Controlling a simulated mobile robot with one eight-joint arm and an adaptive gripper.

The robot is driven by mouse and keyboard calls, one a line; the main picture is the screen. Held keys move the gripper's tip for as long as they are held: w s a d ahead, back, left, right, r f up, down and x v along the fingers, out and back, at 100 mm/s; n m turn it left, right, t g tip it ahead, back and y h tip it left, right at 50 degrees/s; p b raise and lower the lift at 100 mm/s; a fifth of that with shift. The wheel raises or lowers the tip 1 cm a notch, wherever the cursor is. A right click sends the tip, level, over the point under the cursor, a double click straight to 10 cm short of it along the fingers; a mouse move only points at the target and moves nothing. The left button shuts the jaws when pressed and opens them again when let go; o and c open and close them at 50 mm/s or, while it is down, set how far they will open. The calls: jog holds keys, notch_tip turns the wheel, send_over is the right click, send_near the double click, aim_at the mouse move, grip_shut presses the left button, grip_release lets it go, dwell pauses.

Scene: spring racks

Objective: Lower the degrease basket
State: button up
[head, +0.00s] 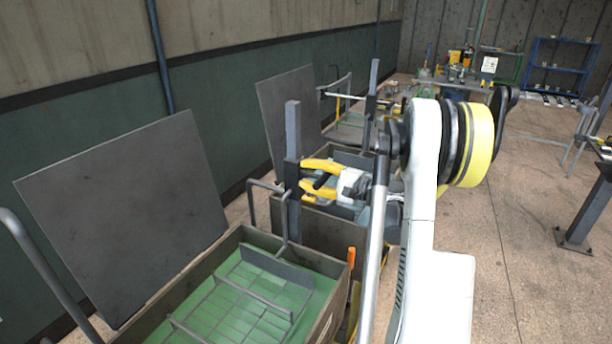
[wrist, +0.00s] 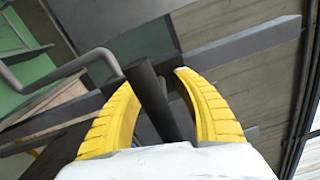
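The degrease basket is a wire frame (head: 222,308) low in a green-lined tank (head: 335,298) at the front of the head view. A bent grey tube (head: 284,228) rises from it toward an upright grey post (head: 293,150). The tube and post also show in the wrist view. My gripper (head: 304,177), with yellow fingers, is beside the post. In the wrist view, a short dark bar (wrist: 150,88) lies between the parted fingers. A narrow gap shows beside the right finger, so the gripper looks open around the bar. Contact on the left is unclear.
A large dark panel (head: 125,215) leans at the tank's left. A second tank (head: 318,226) with its own panel (head: 288,112) and post (head: 371,90) stands behind. A cluttered bench (head: 465,85) and blue shelf (head: 562,68) are farther back. Floor at right is mostly clear.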

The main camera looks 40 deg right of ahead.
aim_at(299, 216)
grip_shut()
notch_tip(299, 216, down, 17)
jog(key=b, duration=1.2)
jog(key=shift+a+r, duration=0.1)
jog(key=shift+r, duration=0.1)
grip_release()
